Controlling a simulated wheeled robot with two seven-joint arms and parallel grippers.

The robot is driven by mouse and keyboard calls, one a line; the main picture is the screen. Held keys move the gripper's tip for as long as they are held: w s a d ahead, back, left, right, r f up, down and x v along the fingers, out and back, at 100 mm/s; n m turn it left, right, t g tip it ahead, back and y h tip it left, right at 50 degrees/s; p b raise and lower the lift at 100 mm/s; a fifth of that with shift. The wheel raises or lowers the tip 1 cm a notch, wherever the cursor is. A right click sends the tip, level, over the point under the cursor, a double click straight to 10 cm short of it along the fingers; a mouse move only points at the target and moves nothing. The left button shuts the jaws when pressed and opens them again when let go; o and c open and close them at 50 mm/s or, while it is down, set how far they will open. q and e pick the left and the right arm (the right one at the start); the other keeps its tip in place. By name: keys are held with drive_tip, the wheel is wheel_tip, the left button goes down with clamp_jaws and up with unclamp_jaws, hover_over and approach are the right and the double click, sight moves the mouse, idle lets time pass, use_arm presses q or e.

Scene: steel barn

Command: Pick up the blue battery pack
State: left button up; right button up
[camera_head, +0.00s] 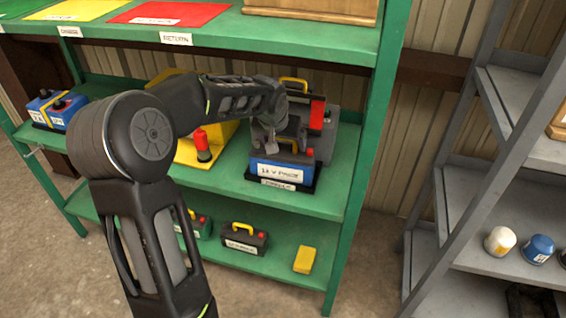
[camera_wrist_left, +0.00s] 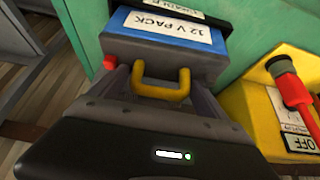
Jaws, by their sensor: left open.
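The blue battery pack (camera_head: 283,172) stands on the middle shelf of the green rack, with a white "12 V PACK" label on its front. In the left wrist view the blue pack (camera_wrist_left: 205,65) appears upside down, with a yellow handle (camera_wrist_left: 163,91) and a red terminal at its left. My left gripper (camera_head: 283,142) is open, right above the pack's top. In the wrist view my left gripper (camera_wrist_left: 160,80) has one finger on each side of the yellow handle. I cannot tell whether the fingers touch the pack. My arm hides part of the shelf. My right gripper is out of view.
A black pack with a red side and yellow handle (camera_head: 317,110) stands close behind. A yellow box with a red switch (camera_head: 202,145) is to the left. Another blue pack (camera_head: 57,108) sits far left. The upper green shelf (camera_head: 315,42) overhangs.

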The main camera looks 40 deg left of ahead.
use_arm(q)
drive_tip(key=shift+c, duration=0.6)
drive_tip(key=c, duration=1.6)
drive_tip(key=shift+w+r, duration=0.2)
drive_tip(key=shift+r, duration=0.1)
drive_tip(key=shift+c, duration=0.7)
drive_tip(key=shift+r, duration=0.1)
drive_tip(key=shift+r, duration=1.6)
drive_tip(key=s+d, duration=0.3)
drive_tip(key=s, duration=0.5)
drive_tip(key=s+d+b, duration=0.1)
drive_tip(key=s+d, duration=0.1)
drive_tip(key=s, duration=0.7)
drive_tip(key=shift+d, duration=0.4)
